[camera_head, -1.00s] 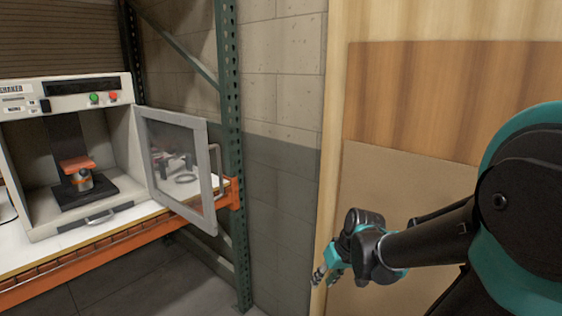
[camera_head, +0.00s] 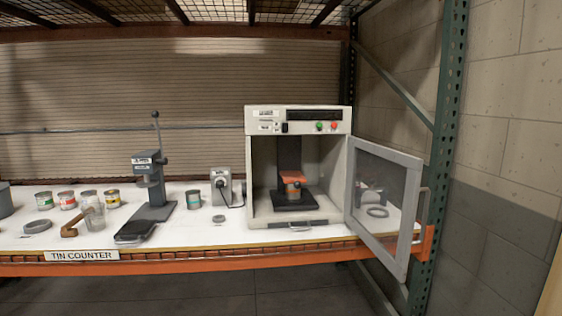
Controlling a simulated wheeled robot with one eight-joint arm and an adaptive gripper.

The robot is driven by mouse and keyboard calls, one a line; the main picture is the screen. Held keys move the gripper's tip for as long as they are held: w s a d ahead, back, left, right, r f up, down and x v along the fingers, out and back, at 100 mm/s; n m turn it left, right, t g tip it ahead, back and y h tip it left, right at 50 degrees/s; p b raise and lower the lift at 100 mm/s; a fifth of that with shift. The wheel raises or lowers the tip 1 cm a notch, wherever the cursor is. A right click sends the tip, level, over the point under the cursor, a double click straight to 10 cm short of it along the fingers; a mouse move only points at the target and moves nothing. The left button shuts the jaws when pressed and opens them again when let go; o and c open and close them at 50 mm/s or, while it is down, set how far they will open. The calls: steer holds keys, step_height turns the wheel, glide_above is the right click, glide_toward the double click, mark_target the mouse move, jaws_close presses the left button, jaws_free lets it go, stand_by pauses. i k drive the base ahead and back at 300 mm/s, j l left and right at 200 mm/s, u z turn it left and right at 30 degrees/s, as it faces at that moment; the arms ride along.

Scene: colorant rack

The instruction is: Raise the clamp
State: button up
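The clamp (camera_head: 294,175) is an orange plate inside the open shaker (camera_head: 262,113), on the right part of the counter. It sits on top of a small tin (camera_head: 293,190), which stands on a black base (camera_head: 294,204). The clamp looks down against the tin. The shaker's door (camera_head: 385,203) is swung open to the right. My gripper does not show in the current view.
The white counter (camera_head: 265,236) has an orange front beam and a "TIN COUNTER" label. A grey press (camera_head: 158,185), several tins, a mallet (camera_head: 78,222) and a small grey device (camera_head: 222,187) stand left of the shaker. A green rack post (camera_head: 447,140) rises at the right.

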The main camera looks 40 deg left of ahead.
mark_target(295, 177)
steer(key=u, duration=1.5)
